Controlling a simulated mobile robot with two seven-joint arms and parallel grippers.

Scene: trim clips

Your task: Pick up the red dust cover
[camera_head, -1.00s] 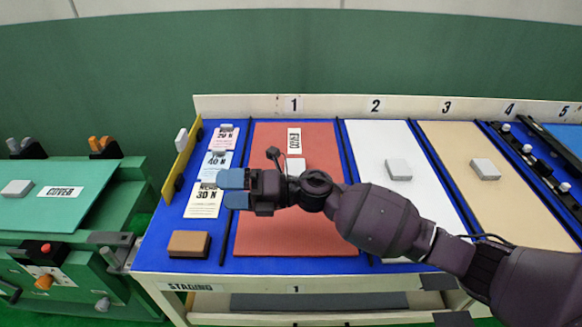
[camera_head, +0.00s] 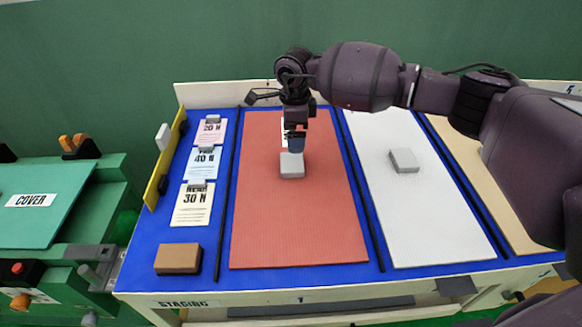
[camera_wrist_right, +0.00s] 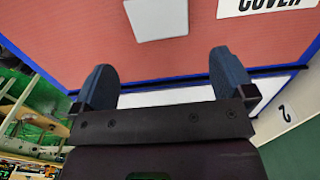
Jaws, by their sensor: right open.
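The red dust cover (camera_head: 300,225) lies flat in the bay marked 1 of the blue-topped table. A light grey block (camera_head: 292,166) sits on it, and a label on it is mostly hidden behind my gripper in the head view. My right gripper (camera_head: 293,144) points down over the cover, just behind the block in the picture. In the right wrist view the gripper (camera_wrist_right: 165,80) is open with nothing between its fingers. Ahead of the fingers there are the red cover (camera_wrist_right: 90,30), the pale block (camera_wrist_right: 157,17) and part of the COVER label (camera_wrist_right: 268,4). My left gripper is out of view.
A white panel (camera_head: 425,215) with its own grey block (camera_head: 404,160) lies to the right, past a dark divider. Force cards (camera_head: 192,204) and a brown block (camera_head: 178,258) lie to the left. A green bench (camera_head: 35,215) stands further left.

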